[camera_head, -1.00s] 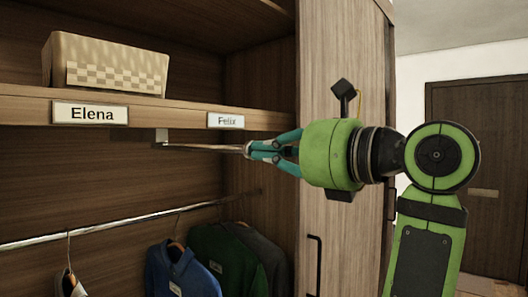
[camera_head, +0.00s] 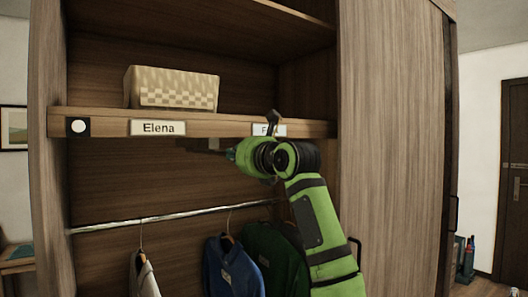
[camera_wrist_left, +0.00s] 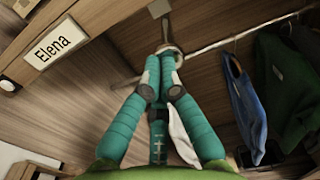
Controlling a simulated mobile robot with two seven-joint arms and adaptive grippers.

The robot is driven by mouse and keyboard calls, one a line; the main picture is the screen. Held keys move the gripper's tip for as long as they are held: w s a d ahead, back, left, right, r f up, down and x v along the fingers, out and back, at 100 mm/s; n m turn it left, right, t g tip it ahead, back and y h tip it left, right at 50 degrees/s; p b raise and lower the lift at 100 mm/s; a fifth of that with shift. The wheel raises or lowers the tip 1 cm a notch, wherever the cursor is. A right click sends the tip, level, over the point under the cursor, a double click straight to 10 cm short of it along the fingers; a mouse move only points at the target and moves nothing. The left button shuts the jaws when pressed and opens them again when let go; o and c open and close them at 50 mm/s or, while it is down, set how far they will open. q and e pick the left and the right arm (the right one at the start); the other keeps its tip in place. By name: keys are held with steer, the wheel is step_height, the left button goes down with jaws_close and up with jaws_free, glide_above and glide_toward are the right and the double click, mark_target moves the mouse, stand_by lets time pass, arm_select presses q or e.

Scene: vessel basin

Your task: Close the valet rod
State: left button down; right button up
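The valet rod (camera_wrist_left: 171,36) is a thin metal rod that comes out of a small bracket (camera_wrist_left: 159,8) under the shelf's front edge. In the head view the bracket area shows below the Elena label (camera_head: 158,128), and much of the rod is dark or hidden. My left gripper (camera_head: 228,153) is under the shelf near the Felix label, its fingers mostly hidden by its own body. In the left wrist view the teal fingers (camera_wrist_left: 163,58) come together at the rod's near end. They look shut; I cannot tell whether they pinch the end or press against it.
A woven basket (camera_head: 174,88) stands on the shelf (camera_head: 220,128). A clothes rail (camera_head: 175,215) runs below, with a blue jacket (camera_head: 232,268), a dark green jacket (camera_head: 272,255) and a pale garment (camera_head: 146,278) hanging from it. The wardrobe's side panel (camera_head: 395,150) rises to the right.

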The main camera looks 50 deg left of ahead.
mark_target(224, 153)
arm_select(q)
steer(key=a, duration=0.5)
steer(key=shift+w+a+f+p, duration=0.1)
steer(key=shift+w+p, duration=0.05)
steer(key=shift+p, duration=0.2)
steer(key=shift+a, duration=0.15)
arm_select(e)
steer(key=shift+a+r, duration=0.4)
steer(key=shift+r, duration=0.05)
